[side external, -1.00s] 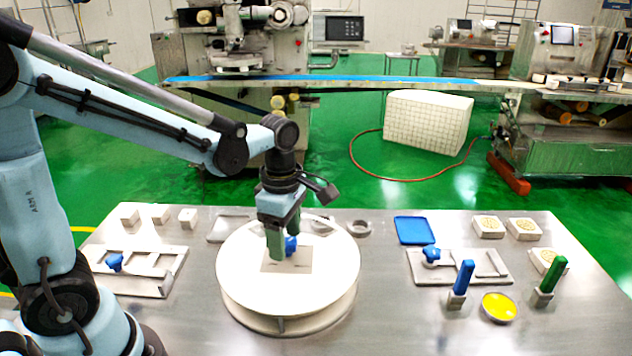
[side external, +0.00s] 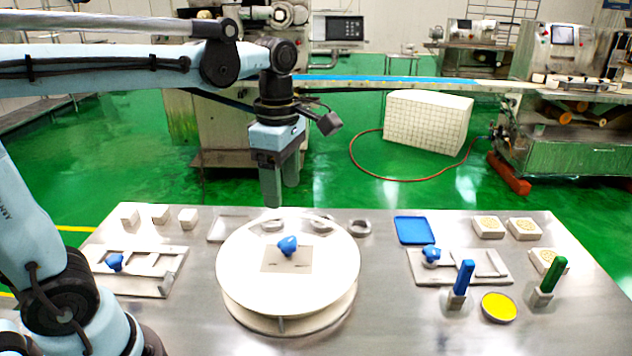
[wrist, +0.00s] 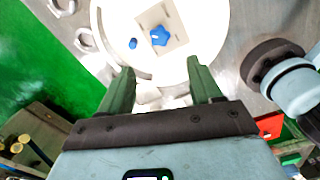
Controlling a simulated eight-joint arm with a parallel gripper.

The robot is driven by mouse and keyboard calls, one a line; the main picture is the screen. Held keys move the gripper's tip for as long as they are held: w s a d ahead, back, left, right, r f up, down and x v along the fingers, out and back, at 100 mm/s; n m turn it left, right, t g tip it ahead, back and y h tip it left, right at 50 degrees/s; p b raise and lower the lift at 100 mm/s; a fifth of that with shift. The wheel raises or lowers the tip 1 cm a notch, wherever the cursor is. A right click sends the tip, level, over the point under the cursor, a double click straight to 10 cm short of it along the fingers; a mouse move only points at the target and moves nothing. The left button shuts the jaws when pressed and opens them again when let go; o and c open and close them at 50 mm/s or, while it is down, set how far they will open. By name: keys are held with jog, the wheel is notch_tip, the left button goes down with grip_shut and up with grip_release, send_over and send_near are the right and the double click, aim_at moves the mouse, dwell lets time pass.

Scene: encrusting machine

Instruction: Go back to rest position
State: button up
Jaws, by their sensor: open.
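My gripper (side external: 281,196) is open and empty, held above the back edge of the table, well clear of the turntable. Its two green fingers also show in the wrist view (wrist: 160,85), spread apart with nothing between them. A blue knob-like part (side external: 288,245) sits on the grey square plate (side external: 272,262) on top of the round white turntable (side external: 245,285). In the wrist view the blue part (wrist: 160,36) lies on the square plate, with a smaller blue piece (wrist: 133,43) beside it.
Fixtures with blue knobs stand at left (side external: 150,283) and right (side external: 480,264). A blue upright handle (side external: 464,277), a green one (side external: 553,274), a yellow dish (side external: 499,307) and a blue tray (side external: 414,230) are on the right. Small white blocks (side external: 160,214) line the back left.

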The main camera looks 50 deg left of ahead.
jog(key=shift+r, duration=0.5)
jog(key=s+f+m+t, duration=0.2)
jog(key=f+m+t, duration=0.1)
jog(key=m, duration=0.8)
jog(key=s+f+m+t, duration=0.2)
jog(key=f+m+t, duration=0.1)
jog(key=m, duration=0.9)
jog(key=shift+a+f+t, duration=0.2)
jog(key=shift+f+t, duration=0.1)
jog(key=shift+t, duration=0.3)
